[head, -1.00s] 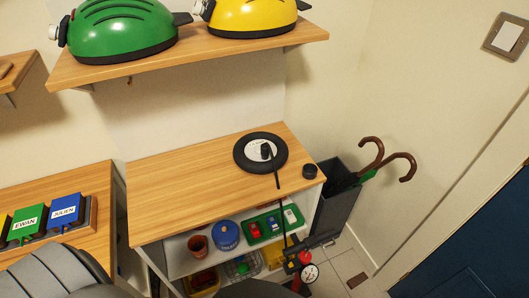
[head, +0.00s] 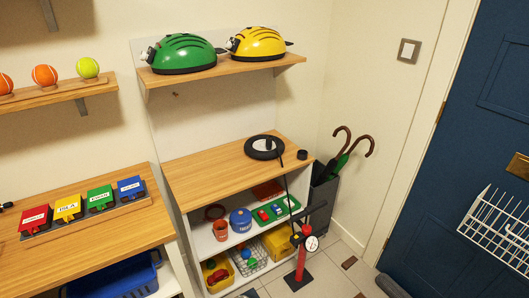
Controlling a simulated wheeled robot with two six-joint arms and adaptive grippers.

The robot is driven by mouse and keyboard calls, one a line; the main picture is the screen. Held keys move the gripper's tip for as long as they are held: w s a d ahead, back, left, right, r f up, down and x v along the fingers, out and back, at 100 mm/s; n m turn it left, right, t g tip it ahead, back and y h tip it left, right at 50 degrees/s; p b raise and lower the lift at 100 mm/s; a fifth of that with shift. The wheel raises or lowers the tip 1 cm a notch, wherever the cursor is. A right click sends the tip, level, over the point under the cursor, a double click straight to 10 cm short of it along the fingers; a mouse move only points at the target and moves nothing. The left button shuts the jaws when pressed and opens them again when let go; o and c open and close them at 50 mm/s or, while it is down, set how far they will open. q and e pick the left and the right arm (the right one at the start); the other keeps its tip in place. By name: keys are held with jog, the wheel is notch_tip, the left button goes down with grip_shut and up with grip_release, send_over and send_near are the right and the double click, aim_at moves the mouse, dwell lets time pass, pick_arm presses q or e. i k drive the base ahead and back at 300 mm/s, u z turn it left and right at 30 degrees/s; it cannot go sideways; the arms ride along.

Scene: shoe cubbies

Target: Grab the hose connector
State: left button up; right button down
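The hose connector (head: 268,144) is a small black piece at the upper end of a thin black hose (head: 287,187). It appears to lie on a black ring with a pale centre (head: 252,145), on top of the wooden cubby unit (head: 207,173). The hose drops over the front edge toward a red floor pump (head: 301,263) with a round white gauge (head: 312,243). Neither of my grippers can be made out in the head view. Nothing is seen touching the connector.
A black cap (head: 302,154) sits right of the ring. A dark umbrella bin (head: 322,192) stands beside the unit. A wooden shelf (head: 223,73) with green and yellow helmets hangs above. Bare wood lies left of the ring. A white wire basket (head: 497,225) is on the blue door.

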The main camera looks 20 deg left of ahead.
aim_at(269, 141)
jog(key=z, duration=0.65)
jog(key=i, duration=0.65)
jog(key=z, duration=0.5)
jog(key=i, duration=0.9)
jog(key=u, duration=1)
jog(key=i, duration=0.5)
jog(key=u, duration=0.6)
